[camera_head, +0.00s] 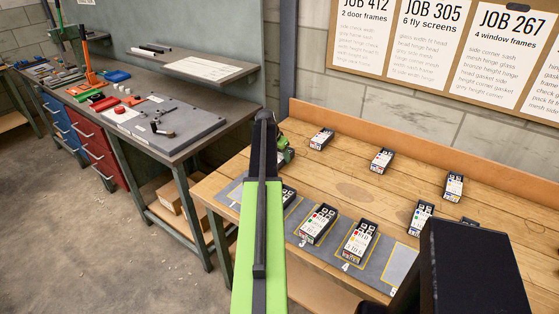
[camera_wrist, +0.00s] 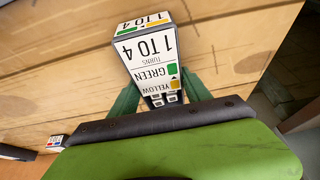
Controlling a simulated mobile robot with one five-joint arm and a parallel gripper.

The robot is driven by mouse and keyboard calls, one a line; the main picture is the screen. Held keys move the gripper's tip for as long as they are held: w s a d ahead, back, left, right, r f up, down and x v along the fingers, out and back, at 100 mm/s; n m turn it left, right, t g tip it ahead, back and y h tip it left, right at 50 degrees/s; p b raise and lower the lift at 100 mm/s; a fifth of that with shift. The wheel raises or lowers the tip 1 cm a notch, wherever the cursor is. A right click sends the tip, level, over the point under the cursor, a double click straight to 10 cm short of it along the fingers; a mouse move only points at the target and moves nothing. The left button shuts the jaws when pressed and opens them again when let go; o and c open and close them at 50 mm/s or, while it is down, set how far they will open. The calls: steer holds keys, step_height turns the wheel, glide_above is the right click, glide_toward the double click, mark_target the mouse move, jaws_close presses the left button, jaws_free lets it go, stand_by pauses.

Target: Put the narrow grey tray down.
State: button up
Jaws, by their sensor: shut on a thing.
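In the wrist view my gripper (camera_wrist: 158,88) has its two green fingers closed on either side of a narrow tray (camera_wrist: 150,50). The tray's white label reads 1 TO 4 TURNS, GREEN, YELLOW, with a green and a yellow square. The label covers most of what shows, and the grey body is barely seen. Bare wood lies behind the tray; I cannot tell whether they touch. In the head view my gripper (camera_head: 286,152) is at the left part of the wooden bench, mostly behind my arm, and the held tray is hidden or too small to make out.
The wooden bench (camera_head: 350,190) carries a grey mat (camera_head: 375,267) with yellow outlined places. Small labelled trays stand on two places (camera_head: 318,224) (camera_head: 357,241); one partly shows beside my arm. An outlined place (camera_head: 401,264) at right looks empty. Several more trays stand behind.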

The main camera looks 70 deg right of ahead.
steer(key=shift+f, duration=0.25)
steer(key=o, duration=1.5)
steer(key=shift+r, duration=0.1)
steer(key=shift+r, duration=0.1)
steer(key=shift+r, duration=0.3)
steer(key=p+v, duration=1.1)
steer(key=shift+a+r, duration=0.15)
steer(key=shift+r, duration=0.1)
steer(key=shift+w, duration=0.1)
